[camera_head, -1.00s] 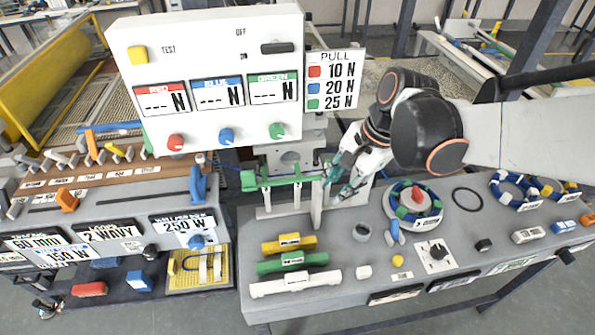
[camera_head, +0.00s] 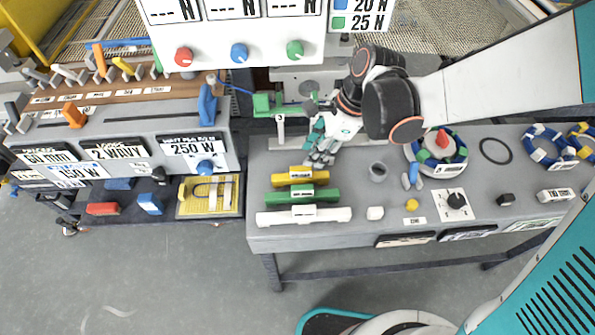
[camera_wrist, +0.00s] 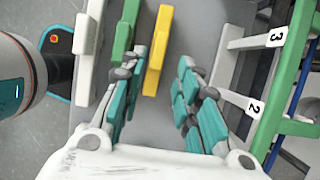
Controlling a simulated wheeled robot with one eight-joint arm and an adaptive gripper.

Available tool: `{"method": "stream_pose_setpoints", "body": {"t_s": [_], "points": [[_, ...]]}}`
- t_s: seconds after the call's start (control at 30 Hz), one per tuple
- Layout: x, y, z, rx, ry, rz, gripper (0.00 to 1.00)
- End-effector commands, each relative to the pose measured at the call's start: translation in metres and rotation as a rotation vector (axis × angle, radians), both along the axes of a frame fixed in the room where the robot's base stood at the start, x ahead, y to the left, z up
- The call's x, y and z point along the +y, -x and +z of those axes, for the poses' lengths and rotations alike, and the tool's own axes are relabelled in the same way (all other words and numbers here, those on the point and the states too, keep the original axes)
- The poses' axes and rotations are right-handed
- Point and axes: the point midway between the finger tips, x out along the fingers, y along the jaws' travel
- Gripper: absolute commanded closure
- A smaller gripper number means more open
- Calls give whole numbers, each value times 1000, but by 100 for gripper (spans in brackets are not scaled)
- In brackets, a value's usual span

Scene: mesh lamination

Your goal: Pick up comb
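No part is readably marked as a comb. Three labelled bars lie side by side on the grey bench: yellow (camera_head: 281,180), green (camera_head: 275,197) and white (camera_head: 270,218). In the wrist view the yellow bar (camera_wrist: 158,50) shows between my fingers, towards the top; the green bar (camera_wrist: 122,35) is partly behind the left finger, and the white bar (camera_wrist: 88,45) is further left. My gripper (camera_head: 322,152) is just behind the yellow bar's right end. In the wrist view my gripper (camera_wrist: 160,95) is open, with nothing held between its fingers.
A green-topped fixture (camera_head: 263,103) with posts tagged 2 and 3 stands close behind my gripper, at right in the wrist view (camera_wrist: 290,80). A tester panel (camera_head: 240,35) rises behind. A white block (camera_head: 375,213) and a round coloured ring holder (camera_head: 437,165) are to the right.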

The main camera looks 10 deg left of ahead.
Motion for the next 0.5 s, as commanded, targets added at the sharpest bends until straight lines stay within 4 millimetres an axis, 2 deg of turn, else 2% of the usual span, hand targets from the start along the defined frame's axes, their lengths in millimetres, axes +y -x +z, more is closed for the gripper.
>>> {"method": "stream_pose_setpoints", "body": {"t_s": [0.03,0.2,0.5], "points": [[4,1,-14,0,0,3,70],[14,4,-37,0,0,2,70],[21,8,-52,0,0,6,70]]}}
